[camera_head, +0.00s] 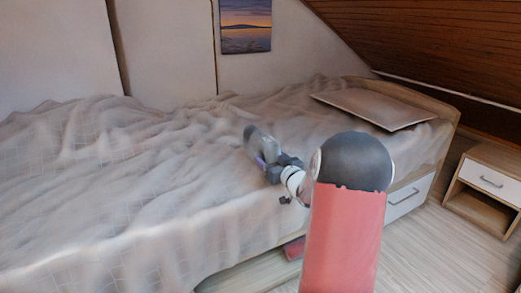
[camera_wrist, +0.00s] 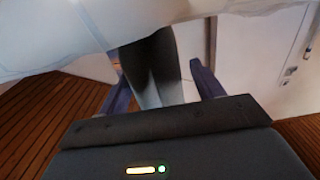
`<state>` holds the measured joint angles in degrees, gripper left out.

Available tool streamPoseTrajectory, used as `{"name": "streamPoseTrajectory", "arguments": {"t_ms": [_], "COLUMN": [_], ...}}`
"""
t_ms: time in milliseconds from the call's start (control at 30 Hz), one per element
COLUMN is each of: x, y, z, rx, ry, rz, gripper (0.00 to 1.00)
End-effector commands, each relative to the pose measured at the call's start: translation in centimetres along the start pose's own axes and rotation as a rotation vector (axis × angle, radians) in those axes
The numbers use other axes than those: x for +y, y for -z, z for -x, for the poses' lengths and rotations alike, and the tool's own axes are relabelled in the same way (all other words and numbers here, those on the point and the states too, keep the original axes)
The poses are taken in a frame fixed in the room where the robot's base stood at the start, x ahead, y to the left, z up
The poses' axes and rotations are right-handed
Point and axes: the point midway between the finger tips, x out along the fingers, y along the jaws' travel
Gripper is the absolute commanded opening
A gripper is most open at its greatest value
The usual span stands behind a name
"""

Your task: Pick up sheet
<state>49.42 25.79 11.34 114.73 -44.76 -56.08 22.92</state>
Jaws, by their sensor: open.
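A pale, crumpled sheet (camera_head: 110,180) with a faint grid pattern covers the bed and hangs over its front side. My gripper (camera_head: 262,156) is over the front middle part of the bed, close to the sheet; I cannot tell whether it touches it. In the wrist view the two purple fingers of my gripper (camera_wrist: 164,80) stand apart. A dark grey and whitish thing (camera_wrist: 152,65) shows between them, and a grey shape (camera_head: 262,143) shows at the gripper's end in the head view. I cannot tell what it is. A pale surface fills the top of the wrist view.
A flat pale board or panel (camera_head: 372,106) lies at the bed's right end, before the wooden headboard (camera_head: 425,100). A nightstand (camera_head: 487,181) stands at the right. The bed has a white drawer (camera_head: 410,197). Sloping wood ceiling (camera_head: 430,45) is low at right. Floor at lower right is clear.

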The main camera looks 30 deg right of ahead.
Motion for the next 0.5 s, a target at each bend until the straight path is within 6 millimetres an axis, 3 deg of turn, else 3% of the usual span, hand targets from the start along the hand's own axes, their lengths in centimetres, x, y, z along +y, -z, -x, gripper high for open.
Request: {"name": "streamPoseTrajectory", "arguments": {"t_ms": [133,400,500], "x": [0.0,0.0,0.0], "y": [0.1,0.1,0.1], "z": [-1.7,-2.0,-2.0], "rx": [0.001,0.0,0.0], "ry": [-0.001,-0.001,-0.001], "rz": [-0.001,0.0,0.0], "gripper": [0.66,0.66,0.55]}}
